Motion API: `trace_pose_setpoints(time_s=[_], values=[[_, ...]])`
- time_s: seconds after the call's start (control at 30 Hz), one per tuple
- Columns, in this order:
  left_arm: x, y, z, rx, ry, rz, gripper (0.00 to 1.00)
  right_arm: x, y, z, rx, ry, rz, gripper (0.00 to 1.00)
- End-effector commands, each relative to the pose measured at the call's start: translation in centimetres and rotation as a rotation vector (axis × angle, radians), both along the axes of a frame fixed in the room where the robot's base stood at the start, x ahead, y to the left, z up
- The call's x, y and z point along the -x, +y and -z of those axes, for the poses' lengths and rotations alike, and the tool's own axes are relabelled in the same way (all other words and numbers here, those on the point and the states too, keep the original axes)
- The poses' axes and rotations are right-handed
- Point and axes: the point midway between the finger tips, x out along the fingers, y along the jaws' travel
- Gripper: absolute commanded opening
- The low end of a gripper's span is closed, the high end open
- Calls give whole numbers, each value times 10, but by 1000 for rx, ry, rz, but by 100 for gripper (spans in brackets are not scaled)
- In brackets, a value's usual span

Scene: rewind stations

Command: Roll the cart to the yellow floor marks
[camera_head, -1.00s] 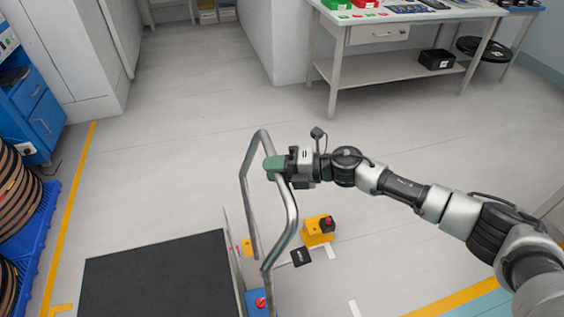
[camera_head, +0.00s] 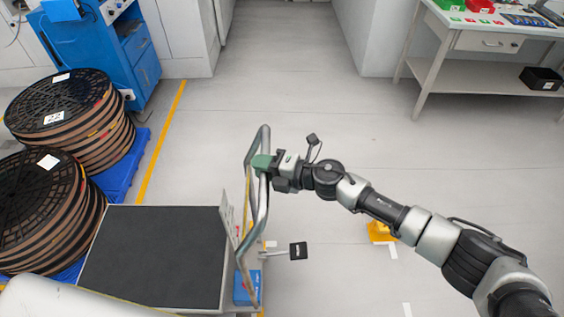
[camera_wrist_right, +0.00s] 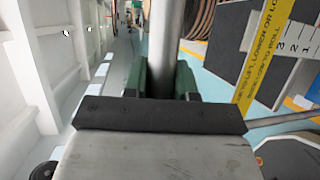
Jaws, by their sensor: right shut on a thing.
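The cart has a dark flat deck (camera_head: 155,255) and a grey tubular handle (camera_head: 263,215) at its right end, in the head view. My right gripper (camera_head: 262,163) is shut on the upper part of the handle. In the right wrist view the handle tube (camera_wrist_right: 165,45) stands between the green finger pads (camera_wrist_right: 162,80). A yellow floor line (camera_head: 160,145) runs along the floor beyond the cart, beside the blue pallet. The line's near end is hidden by the cart or reels. My left gripper is not in view.
Stacks of large black reels (camera_head: 65,100) stand on a blue pallet (camera_head: 125,170), close to the cart's left side. A blue cabinet (camera_head: 135,50) is behind them. A yellow object (camera_head: 380,231) lies on the floor right of the cart, partly behind my arm. A workbench (camera_head: 480,45) stands back right. The middle floor is clear.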

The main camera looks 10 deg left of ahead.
Motion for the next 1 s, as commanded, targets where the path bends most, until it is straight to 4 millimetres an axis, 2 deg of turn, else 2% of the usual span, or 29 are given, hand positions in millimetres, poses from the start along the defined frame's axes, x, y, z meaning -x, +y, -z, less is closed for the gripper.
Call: trace_pose_setpoints(time_s=[0.1, 0.23, 0.67, 0.7, 0.83, 1.0], values=[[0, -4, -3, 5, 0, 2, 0, 0, 16, -4, -6, 1, 7, 0], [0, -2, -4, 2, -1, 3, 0, 3, 27, -4, -8, 0, 6, 0], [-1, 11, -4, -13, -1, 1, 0, 3, 30, -5, -7, -1, 6, 0], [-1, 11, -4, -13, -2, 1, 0, 3, 29, -5, -7, -2, 6, 31], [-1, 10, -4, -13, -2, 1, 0, 4, 30, -4, -6, -1, 5, 51], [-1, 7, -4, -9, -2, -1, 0, 5, 30, -2, -4, 0, 3, 52]])
